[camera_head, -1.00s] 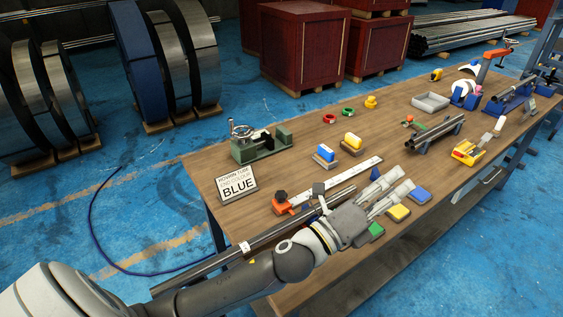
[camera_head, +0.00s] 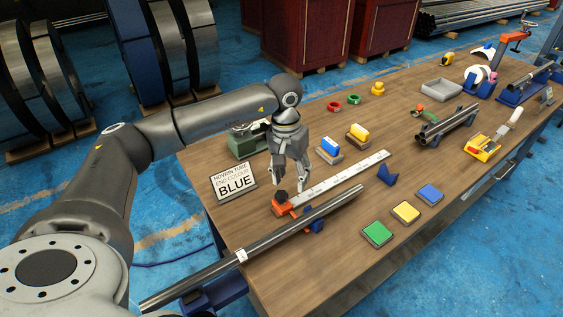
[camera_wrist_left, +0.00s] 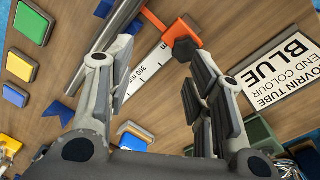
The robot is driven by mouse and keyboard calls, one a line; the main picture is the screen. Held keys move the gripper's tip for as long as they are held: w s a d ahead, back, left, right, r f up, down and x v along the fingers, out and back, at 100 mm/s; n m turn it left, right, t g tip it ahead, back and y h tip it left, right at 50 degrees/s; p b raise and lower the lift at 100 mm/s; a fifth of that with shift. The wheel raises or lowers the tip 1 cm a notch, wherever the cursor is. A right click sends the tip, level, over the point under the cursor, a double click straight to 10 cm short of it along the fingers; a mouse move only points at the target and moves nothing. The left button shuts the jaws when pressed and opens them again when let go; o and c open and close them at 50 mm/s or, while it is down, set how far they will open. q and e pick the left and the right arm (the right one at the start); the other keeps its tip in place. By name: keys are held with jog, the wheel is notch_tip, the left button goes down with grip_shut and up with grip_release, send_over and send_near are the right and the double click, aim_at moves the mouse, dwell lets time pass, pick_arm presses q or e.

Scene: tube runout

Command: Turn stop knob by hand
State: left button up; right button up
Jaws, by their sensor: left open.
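The stop is an orange block (camera_head: 284,208) at the near-left end of a white ruler (camera_head: 340,178). Its black stop knob (camera_head: 281,196) sits on top. My left gripper (camera_head: 291,186) points down over this end of the ruler, open and empty, just above and beside the knob. In the left wrist view the black knob (camera_wrist_left: 186,49) and orange stop (camera_wrist_left: 172,28) show between the spread fingers, nearer the right finger. I see no clear contact with the knob. My right gripper is not in view.
A long steel tube (camera_head: 290,232) lies along the near side of the ruler. A sign reading BLUE (camera_head: 233,183) stands left of the stop. Green (camera_head: 377,234), yellow (camera_head: 406,212) and blue (camera_head: 430,194) pads lie to the right. A green fixture (camera_head: 245,143) is partly hidden behind my arm.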

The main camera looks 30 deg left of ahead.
aim_at(282, 194)
pick_arm(q)
jog(key=a, duration=0.1)
jog(key=a+y, duration=0.1)
jog(key=shift+a+r, duration=0.3)
jog(key=shift+a, duration=0.1)
notch_tip(282, 194, down, 8)
jog(key=b, duration=0.4)
jog(key=shift+s+f+b, duration=0.1)
jog(key=shift+b, duration=0.2)
jog(key=shift+r, duration=0.25)
jog(key=shift+f, duration=0.1)
jog(key=shift+c, duration=0.4)
jog(key=c, duration=0.7)
